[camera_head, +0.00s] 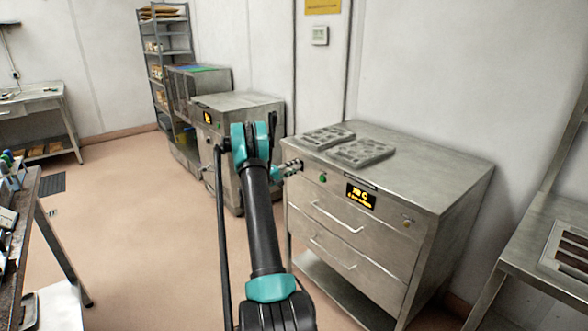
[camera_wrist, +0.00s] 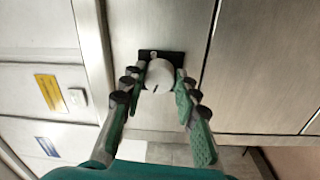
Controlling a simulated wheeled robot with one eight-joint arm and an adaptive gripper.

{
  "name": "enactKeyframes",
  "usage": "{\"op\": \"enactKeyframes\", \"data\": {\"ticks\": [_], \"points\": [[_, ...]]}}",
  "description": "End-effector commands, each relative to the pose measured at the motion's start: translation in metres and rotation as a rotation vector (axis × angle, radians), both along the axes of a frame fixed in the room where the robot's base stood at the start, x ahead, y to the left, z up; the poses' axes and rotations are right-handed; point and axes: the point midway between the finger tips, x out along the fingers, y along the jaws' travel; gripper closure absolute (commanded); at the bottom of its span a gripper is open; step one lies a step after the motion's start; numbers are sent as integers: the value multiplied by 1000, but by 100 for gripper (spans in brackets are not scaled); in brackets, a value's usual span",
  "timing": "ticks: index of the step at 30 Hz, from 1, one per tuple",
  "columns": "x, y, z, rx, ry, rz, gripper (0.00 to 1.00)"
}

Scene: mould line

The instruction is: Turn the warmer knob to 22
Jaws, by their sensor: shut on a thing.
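The warmer (camera_head: 390,220) is a steel cabinet with two drawers, a green button (camera_head: 323,178) and a display (camera_head: 360,196) with yellow characters, too small to read surely. In the wrist view a round pale knob (camera_wrist: 158,77) with a short dark mark on its lower edge sits on a black plate (camera_wrist: 172,56) on a steel panel. My gripper (camera_wrist: 158,88) is shut on the knob, one finger on each side. In the head view my gripper (camera_head: 291,168) is at the upper left of the warmer's front, and the knob cannot be made out there.
Two grey moulds (camera_head: 362,152) lie on the warmer's top. Another steel machine (camera_head: 240,108) with a display stands behind my arm to the left. A steel table (camera_head: 555,225) is at right, a workbench (camera_head: 22,205) at left. Floor between is open.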

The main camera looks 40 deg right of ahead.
Motion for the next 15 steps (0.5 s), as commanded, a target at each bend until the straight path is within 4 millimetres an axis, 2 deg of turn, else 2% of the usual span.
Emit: {"op": "enactKeyframes", "data": {"ticks": [15], "points": [[1,1,0,-2,34,3,99]]}}
